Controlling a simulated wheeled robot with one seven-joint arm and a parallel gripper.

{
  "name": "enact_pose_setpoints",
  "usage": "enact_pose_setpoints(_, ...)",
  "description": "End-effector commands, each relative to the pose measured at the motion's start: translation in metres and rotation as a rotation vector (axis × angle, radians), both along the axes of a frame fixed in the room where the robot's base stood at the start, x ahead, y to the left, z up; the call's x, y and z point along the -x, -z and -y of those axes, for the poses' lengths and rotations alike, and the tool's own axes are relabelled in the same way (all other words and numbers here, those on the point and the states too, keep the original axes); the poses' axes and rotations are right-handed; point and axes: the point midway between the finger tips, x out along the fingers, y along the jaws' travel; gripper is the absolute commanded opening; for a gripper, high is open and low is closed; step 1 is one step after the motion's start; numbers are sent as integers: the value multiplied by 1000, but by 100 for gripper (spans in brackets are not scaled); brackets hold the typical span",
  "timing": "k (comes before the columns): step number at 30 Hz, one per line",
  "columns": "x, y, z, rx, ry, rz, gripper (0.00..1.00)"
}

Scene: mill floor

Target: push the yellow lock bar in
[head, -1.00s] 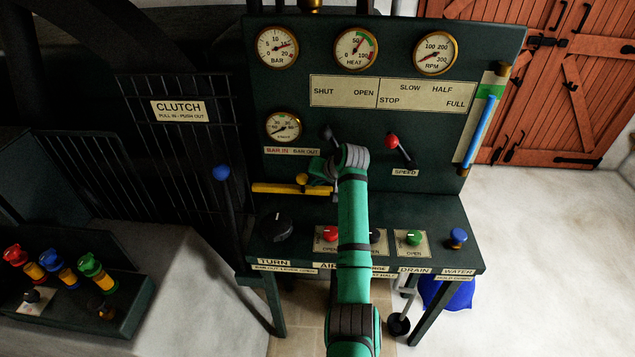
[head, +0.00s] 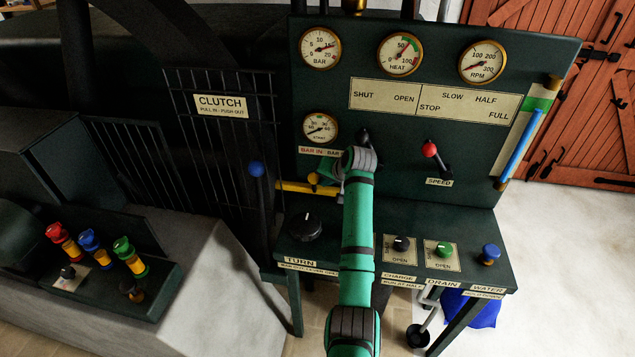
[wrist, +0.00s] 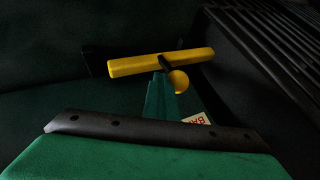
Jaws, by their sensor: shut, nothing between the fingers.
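The yellow lock bar (head: 295,187) lies across the lower left of the dark green panel, its left end reaching out by the clutch grille. Its round yellow knob (head: 313,178) stands below the words BAR IN on the label (head: 310,151). My gripper (head: 328,171) is right of the knob, close against it. In the wrist view the bar (wrist: 135,66) runs across the top middle. The shut green fingertips (wrist: 161,84) are beside the knob (wrist: 178,81), on the side away from the grille; contact is hard to tell. My arm hides the bar's right end.
The clutch lever with a blue knob (head: 256,169) stands just left of the bar. A black turn knob (head: 305,225) is on the shelf below. Bare floor is at right.

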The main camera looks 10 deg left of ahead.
Motion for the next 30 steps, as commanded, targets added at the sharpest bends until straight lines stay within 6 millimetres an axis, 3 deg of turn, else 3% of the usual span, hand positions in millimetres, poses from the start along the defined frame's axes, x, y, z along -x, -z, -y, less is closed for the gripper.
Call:
enact_pose_setpoints(13, 1, 1, 0, -2, -5, 0, 0)
enact_pose_setpoints(21, 5, 9, 41, -1, 2, -1, 0)
enact_pose_setpoints(30, 35, -43, 64, -1, -2, 4, 0)
